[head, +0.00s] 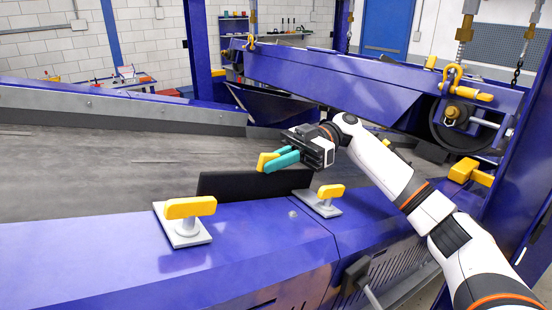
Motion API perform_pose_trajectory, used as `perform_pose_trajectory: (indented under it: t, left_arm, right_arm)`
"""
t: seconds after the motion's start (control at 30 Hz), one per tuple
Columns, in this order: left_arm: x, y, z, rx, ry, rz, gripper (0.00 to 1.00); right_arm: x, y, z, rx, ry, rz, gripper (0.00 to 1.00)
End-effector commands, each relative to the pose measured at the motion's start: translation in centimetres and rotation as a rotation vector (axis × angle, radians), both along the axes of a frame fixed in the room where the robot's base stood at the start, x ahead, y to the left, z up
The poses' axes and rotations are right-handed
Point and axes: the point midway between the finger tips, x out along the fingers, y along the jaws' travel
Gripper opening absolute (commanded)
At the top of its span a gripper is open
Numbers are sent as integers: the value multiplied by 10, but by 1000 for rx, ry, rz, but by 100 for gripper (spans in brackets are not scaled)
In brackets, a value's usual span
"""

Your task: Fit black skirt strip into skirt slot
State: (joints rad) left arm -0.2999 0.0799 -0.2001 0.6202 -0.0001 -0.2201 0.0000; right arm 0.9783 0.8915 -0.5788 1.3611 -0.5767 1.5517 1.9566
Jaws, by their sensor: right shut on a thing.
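The black skirt strip (235,187) stands on its long edge at the near side of the conveyor belt, between two yellow-handled clamps. Its lower edge meets the blue frame rail in the picture; I cannot tell whether it sits in the skirt slot, which is hidden. My right gripper (276,161) reaches in from the right with teal fingers, shut at the strip's top edge by a yellow piece (265,163). The left clamp (190,207) and the right clamp (330,191) sit on grey plates on the blue rail (90,262). My left gripper is not in view.
The grey belt (90,155) runs behind the strip. A blue overband magnet frame (330,82) hangs on shackles and chains above it at the back right. A blue post (525,150) stands at the right. The belt left of the strip is clear.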

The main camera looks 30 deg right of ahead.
Motion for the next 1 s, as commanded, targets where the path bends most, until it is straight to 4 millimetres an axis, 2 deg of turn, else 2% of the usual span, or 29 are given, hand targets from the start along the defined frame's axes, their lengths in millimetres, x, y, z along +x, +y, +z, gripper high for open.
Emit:
perform_pose_trajectory:
  t: [1.0]
  left_arm:
    - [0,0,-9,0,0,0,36]
  right_arm:
    - [-1,8,-24,2,-1,0,0]
